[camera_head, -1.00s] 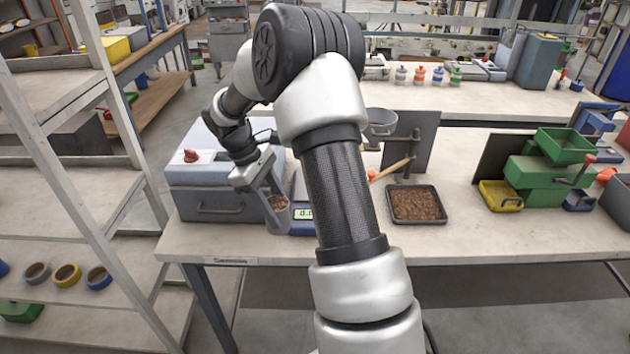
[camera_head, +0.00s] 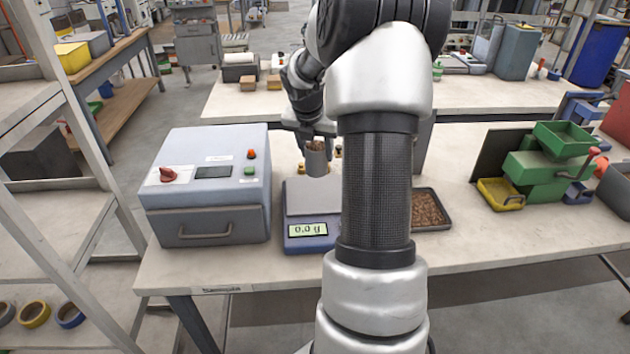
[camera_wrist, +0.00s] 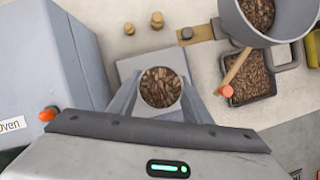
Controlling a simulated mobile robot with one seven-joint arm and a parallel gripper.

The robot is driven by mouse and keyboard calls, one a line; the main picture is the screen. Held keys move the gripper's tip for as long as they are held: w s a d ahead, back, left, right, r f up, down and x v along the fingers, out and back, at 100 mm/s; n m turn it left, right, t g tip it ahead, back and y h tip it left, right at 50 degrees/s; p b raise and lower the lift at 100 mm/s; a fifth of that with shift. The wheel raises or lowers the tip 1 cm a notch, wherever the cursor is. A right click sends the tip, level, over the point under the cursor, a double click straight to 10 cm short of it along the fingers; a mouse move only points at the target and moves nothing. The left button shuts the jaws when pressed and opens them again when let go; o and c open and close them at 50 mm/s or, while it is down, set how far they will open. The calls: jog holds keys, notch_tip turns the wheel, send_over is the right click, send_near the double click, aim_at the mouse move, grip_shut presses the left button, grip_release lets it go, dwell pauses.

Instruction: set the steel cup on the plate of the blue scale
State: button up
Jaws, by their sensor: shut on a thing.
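The steel cup (camera_head: 317,160) is filled with brown pellets. My gripper (camera_wrist: 160,92) is shut on it, with one finger on each side, and the cup looks upright. It also shows in the wrist view (camera_wrist: 161,103). The blue scale (camera_head: 308,236) stands on the bench and its display reads 0.0 g. Its grey plate (camera_head: 313,197) is bare. In the head view the cup is just beyond the plate's back edge and looks raised above it. In the wrist view the cup covers part of the plate (camera_wrist: 130,65). My arm hides the bench right of the scale.
A grey oven box (camera_head: 206,185) with a red knob stands left of the scale. A dark tray of pellets (camera_head: 428,210) is to the right. The wrist view shows a large grey pot of pellets (camera_wrist: 275,22) and small brass weights (camera_wrist: 157,19) behind the plate.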

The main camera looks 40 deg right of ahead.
aim_at(313, 159)
notch_tip(313, 159, down, 8)
jog(key=shift+r+b, duration=0.25)
jog(key=shift+b, duration=0.3)
jog(key=o, duration=1.2)
jog(key=shift+f, duration=0.1)
jog(key=p+v, duration=0.1)
jog(key=v, duration=1.1)
jog(key=shift+p, duration=0.4)
